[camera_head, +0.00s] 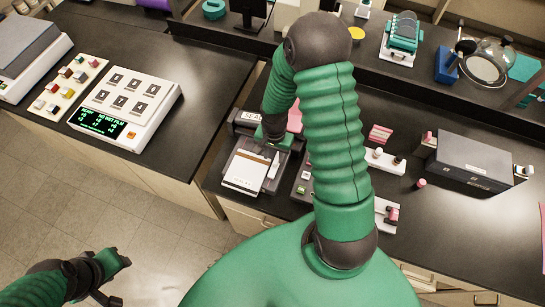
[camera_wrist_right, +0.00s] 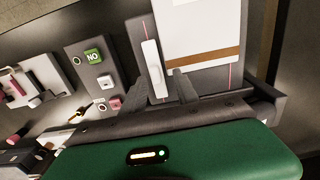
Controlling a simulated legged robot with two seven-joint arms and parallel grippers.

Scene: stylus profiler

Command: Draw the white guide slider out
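The white guide slider (camera_wrist_right: 152,70) is a narrow upright white bar on a grey panel in the right wrist view, left of a white card with a brown band (camera_wrist_right: 202,35). In the head view the slider (camera_head: 273,165) is a thin white strip beside the card (camera_head: 246,170). My right gripper (camera_wrist_right: 160,83) is at the slider's near end, one finger on each side of it. Whether the fingers touch the slider is not clear. In the head view my right arm partly hides the device. My left gripper (camera_head: 116,280) is empty over the floor, its fingers apart.
In the wrist view, a green NO button (camera_wrist_right: 93,56) and small switches stand left of the slider. In the head view, a scale-like instrument (camera_head: 128,103) is on the left counter and a grey box (camera_head: 474,160) on the right. A raised shelf runs behind.

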